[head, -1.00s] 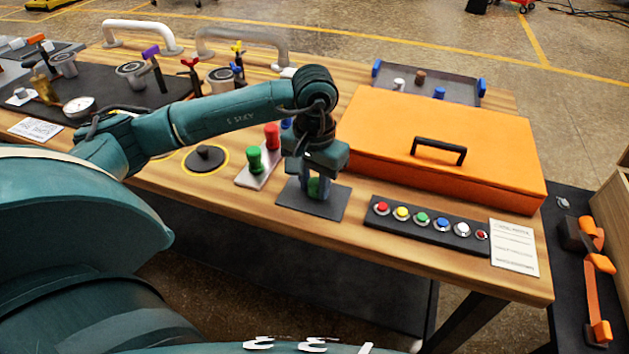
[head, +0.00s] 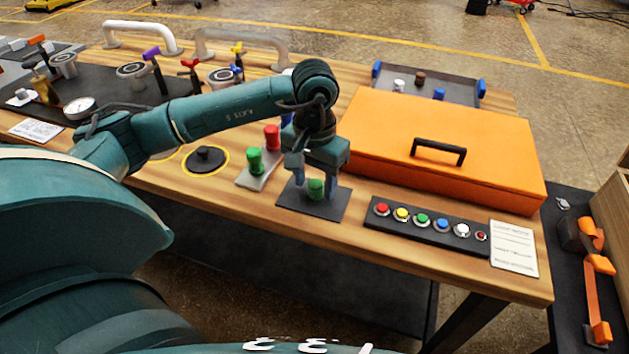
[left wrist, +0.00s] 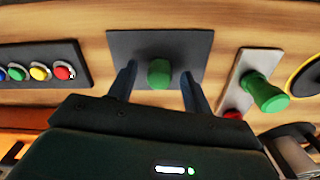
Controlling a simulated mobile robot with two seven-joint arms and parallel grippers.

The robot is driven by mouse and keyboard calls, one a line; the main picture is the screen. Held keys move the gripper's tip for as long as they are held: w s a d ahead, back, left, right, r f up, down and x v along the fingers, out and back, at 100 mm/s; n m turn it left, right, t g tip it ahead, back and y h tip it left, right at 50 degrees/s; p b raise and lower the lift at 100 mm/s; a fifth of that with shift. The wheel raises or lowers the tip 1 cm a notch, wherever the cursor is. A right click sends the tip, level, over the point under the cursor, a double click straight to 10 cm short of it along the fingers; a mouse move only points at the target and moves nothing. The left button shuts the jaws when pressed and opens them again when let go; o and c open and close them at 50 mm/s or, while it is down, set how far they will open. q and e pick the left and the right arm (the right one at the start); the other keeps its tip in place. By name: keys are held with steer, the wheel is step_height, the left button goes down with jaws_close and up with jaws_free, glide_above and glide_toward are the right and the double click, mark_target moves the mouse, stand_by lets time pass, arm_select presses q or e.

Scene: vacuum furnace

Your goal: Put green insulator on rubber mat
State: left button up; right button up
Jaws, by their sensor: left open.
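A small green insulator (head: 315,188) stands upright on the dark rubber mat (head: 324,210) near the table's front edge. In the left wrist view, the green insulator (left wrist: 160,73) is on the rubber mat (left wrist: 192,45). My left gripper (head: 315,184) is just above the mat, pointing down, with its fingers apart on either side of the insulator. In the left wrist view, a gap shows between the insulator and each finger of the left gripper (left wrist: 161,90). My right gripper is not in view.
Left of the mat, a light plate (head: 262,180) holds a green insulator (head: 254,161) and a red one (head: 272,137). A button panel (head: 430,222) lies right of the mat. A large orange case (head: 400,130) stands behind it.

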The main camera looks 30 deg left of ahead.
mark_target(315, 184)
arm_select(q)
step_height(315, 184, up, 11)
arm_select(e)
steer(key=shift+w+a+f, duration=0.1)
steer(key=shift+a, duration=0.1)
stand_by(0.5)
